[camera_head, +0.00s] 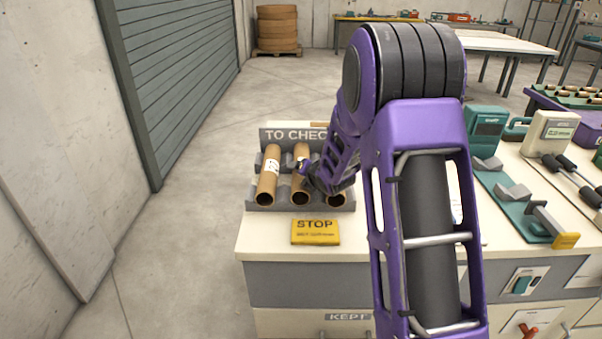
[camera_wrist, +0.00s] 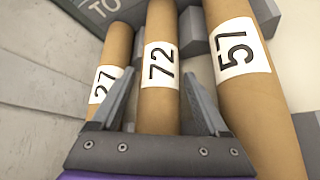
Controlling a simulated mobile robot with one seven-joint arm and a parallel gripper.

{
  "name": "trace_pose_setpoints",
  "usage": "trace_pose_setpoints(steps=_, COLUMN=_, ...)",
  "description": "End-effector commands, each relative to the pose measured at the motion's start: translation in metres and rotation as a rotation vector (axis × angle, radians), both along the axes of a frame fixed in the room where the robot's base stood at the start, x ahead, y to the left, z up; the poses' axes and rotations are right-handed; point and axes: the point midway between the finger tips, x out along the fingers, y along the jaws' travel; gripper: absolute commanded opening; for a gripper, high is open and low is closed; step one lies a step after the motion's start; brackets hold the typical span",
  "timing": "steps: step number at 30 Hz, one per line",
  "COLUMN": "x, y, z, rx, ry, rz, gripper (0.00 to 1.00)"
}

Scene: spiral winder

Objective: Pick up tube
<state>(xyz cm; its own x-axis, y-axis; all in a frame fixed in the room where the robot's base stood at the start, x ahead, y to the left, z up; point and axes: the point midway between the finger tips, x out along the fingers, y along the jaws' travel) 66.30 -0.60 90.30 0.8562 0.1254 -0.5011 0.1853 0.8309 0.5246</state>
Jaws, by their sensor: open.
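Three brown cardboard tubes lie side by side in a grey rack (camera_head: 262,205) marked "TO CHECK". In the wrist view the left tube (camera_wrist: 112,65) has label 27, the middle tube (camera_wrist: 160,110) label 72 and the right tube (camera_wrist: 255,100) label 57. In the head view the left tube (camera_head: 267,180) is clear, the middle tube (camera_head: 300,190) is partly covered by my gripper, and the right tube (camera_head: 337,199) is mostly hidden by my arm. My gripper (camera_wrist: 160,95) is open, its fingers on either side of the middle tube. Whether they touch it cannot be told.
A yellow STOP sign (camera_head: 316,232) lies in front of the rack on the cream workbench (camera_head: 270,240). To the right stand a green device (camera_head: 486,130), a teal fixture (camera_head: 520,205) and a beige meter (camera_head: 549,133). Open floor lies left of the bench.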

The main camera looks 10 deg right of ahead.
Motion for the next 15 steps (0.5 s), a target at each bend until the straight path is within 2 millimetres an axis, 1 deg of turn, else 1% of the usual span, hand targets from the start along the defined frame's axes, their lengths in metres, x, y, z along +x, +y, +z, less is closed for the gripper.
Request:
trace_pose_setpoints(steps=3, x=-0.0002, y=-0.0001, z=0.0003, rx=0.000, ry=0.000, rz=0.000, gripper=0.78)
trace_pose_setpoints(steps=4, x=-0.0002, y=-0.0001, z=0.0003, rx=0.000, ry=0.000, rz=0.000, gripper=0.74)
trace_pose_setpoints(steps=8, x=-0.0003, y=-0.0002, z=0.0005, rx=0.000, ry=0.000, rz=0.000, gripper=0.51)
trace_pose_setpoints(steps=9, x=-0.0003, y=-0.0002, z=0.0005, rx=0.000, ry=0.000, rz=0.000, gripper=0.44)
trace_pose_setpoints(steps=11, x=-0.0003, y=-0.0002, z=0.0005, rx=0.000, ry=-0.001, rz=-0.001, gripper=0.33)
trace_pose_setpoints(steps=12, x=-0.0003, y=-0.0002, z=0.0005, rx=0.000, ry=-0.001, rz=-0.001, gripper=0.26)
trace_pose_setpoints(steps=14, x=-0.0003, y=-0.0003, z=0.0006, rx=0.000, ry=-0.001, rz=-0.001, gripper=0.15)
trace_pose_setpoints(steps=15, x=-0.0003, y=-0.0003, z=0.0006, rx=0.000, ry=-0.001, rz=-0.001, gripper=0.08)
